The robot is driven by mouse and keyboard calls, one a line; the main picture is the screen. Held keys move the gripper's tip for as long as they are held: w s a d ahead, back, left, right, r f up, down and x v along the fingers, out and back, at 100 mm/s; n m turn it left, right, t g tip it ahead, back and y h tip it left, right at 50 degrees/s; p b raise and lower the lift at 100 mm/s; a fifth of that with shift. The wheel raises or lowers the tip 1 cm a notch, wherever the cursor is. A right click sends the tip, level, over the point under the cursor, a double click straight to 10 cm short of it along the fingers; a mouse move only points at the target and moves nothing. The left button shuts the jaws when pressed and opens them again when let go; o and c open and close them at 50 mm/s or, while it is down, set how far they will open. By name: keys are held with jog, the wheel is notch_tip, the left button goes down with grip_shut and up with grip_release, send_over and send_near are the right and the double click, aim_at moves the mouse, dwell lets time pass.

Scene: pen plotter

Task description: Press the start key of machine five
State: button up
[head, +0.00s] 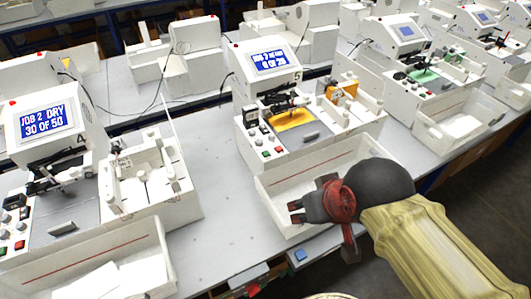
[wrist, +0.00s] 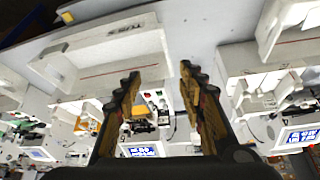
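Machine five (head: 262,95) is a white plotter with "5" beside its lit blue screen (head: 270,61). On its front left panel are a green key (head: 266,153) and a red key (head: 278,149); their labels are too small to read. The panel also shows upside down between my fingers in the wrist view, with its red key (wrist: 160,93). My gripper (head: 297,211) is over the white tray in front of machine five, nearer the front edge than the keys and apart from them. In the wrist view my gripper (wrist: 158,78) is open and empty.
A white tray (head: 290,175) lies before machine five. Machine four (head: 45,130), with its own keys, stands to the left. A blue button (head: 300,255) is on the table's front edge. Bare table (head: 215,200) lies between the two machines' trays.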

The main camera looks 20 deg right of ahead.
grip_shut()
dwell(1.6)
